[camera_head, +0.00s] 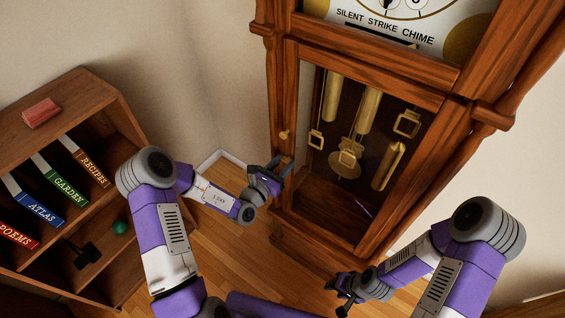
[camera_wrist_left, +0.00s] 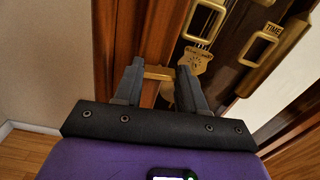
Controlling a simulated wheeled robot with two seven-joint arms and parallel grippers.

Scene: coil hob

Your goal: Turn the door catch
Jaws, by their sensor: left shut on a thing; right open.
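The door catch (camera_wrist_left: 158,73) is a small brass bar on the wooden door frame of a tall clock. In the left wrist view it lies nearly level between the two fingers of my left gripper (camera_wrist_left: 160,72), which is shut on it. In the head view my left gripper (camera_head: 283,168) is at the left edge of the clock door (camera_head: 312,195) and hides the catch. A small brass knob (camera_head: 284,134) sits on the door frame just above it. My right gripper (camera_head: 345,290) is open and empty, low in front of the clock and apart from it.
Brass weights (camera_head: 369,107) and a pendulum (camera_head: 345,162) hang inside the clock behind the door. A wooden bookcase (camera_head: 70,100) with several books stands at the left. Wooden floor (camera_head: 215,250) is clear between bookcase and clock.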

